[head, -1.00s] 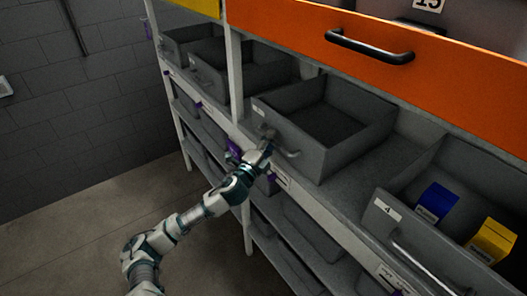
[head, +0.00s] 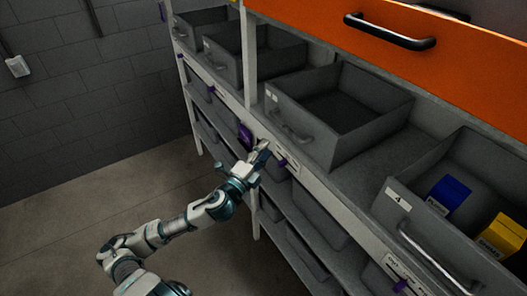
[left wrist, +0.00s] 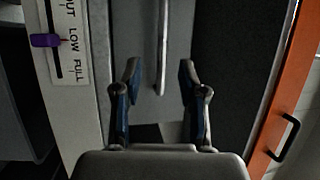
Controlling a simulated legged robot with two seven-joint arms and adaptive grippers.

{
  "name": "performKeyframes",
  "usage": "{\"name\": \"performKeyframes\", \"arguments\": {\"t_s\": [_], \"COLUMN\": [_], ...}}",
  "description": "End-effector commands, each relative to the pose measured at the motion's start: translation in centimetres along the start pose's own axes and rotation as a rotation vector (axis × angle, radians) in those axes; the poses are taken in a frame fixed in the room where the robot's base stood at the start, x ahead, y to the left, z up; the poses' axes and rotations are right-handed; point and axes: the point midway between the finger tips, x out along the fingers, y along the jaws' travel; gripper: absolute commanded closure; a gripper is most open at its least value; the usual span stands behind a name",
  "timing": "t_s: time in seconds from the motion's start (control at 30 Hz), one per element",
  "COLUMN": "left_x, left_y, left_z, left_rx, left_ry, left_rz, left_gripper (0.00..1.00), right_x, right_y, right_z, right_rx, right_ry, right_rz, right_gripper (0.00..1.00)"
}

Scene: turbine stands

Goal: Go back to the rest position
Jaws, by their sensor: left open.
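My left gripper (head: 262,153) is open and empty in the head view, in front of the shelf's front rail and just below and left of an empty grey bin (head: 336,142). In the left wrist view its two fingers (left wrist: 159,84) stand apart, with the bin's bar handle (left wrist: 162,45) showing beyond and between them. Nothing is between the fingertips that I can see as held. My left arm reaches up from the bottom left of the head view. My right gripper is not in view.
An orange drawer front (head: 390,40) with a black handle is above. A grey bin at right holds a blue box (head: 447,195) and a yellow box (head: 503,236). Purple sliders sit along the rail; a LOW/FULL scale (left wrist: 72,40) shows in the wrist view. Floor (head: 90,215) at left is clear.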

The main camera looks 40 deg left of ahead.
Motion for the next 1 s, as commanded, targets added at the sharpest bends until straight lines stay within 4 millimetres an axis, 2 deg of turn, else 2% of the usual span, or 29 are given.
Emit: {"name": "performKeyframes", "arguments": {"t_s": [0.33,0.4,0.47,0.57,0.67,0.7,0.77,0.8,0.87,0.9,0.97,1.0], "left_x": [0.0,0.2,0.5,1.2,1.1,0.7,-0.3,-1.2,-2.9,-4.2,-6.4,-8.2], "left_y": [0.1,0.8,2.3,7.1,14.3,17.5,22.2,25.4,30.1,33.1,37.6,40.5], "left_z": [0.0,0.4,1.4,4.3,7.9,9.2,10.9,11.9,13.1,13.7,14.3,14.5], "left_rx": [-0.001,-0.010,-0.030,-0.091,-0.179,-0.217,-0.273,-0.308,-0.360,-0.394,-0.445,-0.477], "left_ry": [-0.001,-0.011,-0.032,-0.096,-0.184,-0.220,-0.274,-0.310,-0.361,-0.395,-0.446,-0.480], "left_rz": [0.001,0.012,0.036,0.110,0.212,0.257,0.320,0.362,0.425,0.467,0.527,0.567], "left_gripper": [0.59,0.59,0.59,0.59,0.59,0.59,0.59,0.59,0.59,0.59,0.59,0.59], "right_x": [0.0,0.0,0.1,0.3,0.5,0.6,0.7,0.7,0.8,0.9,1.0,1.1], "right_y": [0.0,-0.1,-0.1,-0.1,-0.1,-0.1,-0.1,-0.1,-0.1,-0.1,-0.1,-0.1], "right_z": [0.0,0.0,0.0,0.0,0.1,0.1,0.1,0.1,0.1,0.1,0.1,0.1], "right_rx": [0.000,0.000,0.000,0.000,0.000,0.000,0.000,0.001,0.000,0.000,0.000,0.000], "right_ry": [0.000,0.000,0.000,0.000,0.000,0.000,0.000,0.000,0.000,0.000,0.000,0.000], "right_rz": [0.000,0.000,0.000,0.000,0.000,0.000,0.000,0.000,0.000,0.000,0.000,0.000], "right_gripper": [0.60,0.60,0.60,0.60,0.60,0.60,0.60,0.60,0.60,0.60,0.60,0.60]}}
